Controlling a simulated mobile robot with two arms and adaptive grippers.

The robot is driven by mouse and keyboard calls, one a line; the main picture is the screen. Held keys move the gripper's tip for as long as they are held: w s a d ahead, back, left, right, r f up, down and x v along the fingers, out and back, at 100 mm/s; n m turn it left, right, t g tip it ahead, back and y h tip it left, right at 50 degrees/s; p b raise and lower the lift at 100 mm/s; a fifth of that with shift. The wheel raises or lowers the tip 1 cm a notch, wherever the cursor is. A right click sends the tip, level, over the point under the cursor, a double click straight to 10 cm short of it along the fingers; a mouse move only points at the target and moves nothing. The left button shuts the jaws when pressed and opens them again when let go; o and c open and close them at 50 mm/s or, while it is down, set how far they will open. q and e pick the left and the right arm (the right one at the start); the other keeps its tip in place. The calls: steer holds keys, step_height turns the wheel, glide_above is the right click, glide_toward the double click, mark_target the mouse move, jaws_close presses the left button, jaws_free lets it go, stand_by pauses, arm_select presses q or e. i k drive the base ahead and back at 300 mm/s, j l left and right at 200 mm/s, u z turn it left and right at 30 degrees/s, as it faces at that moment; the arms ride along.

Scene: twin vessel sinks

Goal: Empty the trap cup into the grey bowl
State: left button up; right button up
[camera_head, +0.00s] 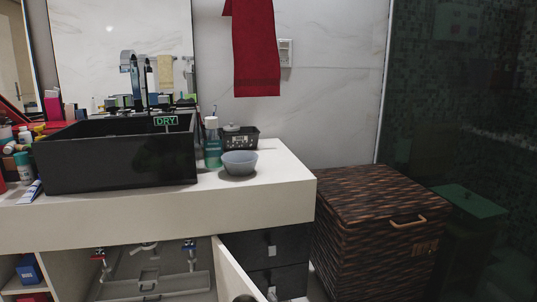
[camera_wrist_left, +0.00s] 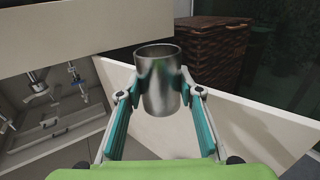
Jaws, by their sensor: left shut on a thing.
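The trap cup (camera_wrist_left: 159,88) is a shiny metal cylinder, upright with its open rim at the top in the left wrist view. My left gripper (camera_wrist_left: 160,95) is shut on it, one teal finger at each side. The inside of the cup is not clear. The grey bowl (camera_head: 239,163) sits upright on the white counter (camera_head: 264,193), right of the black sink, and looks empty. In the head view only a small round edge shows at the bottom, perhaps the cup. My right gripper is not in view.
The cabinet door (camera_head: 237,268) stands open beside the dark drawers (camera_head: 277,244). Red (camera_head: 100,258) and blue (camera_head: 190,248) valves hang under the black sink (camera_head: 120,160). A green bottle (camera_head: 212,145) and dark box (camera_head: 240,139) stand close to the bowl. A wicker hamper (camera_head: 375,230) is at right.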

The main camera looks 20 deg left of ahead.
mark_target(240, 164)
steer(key=l+u, duration=0.15)
steer(key=l, duration=1.3)
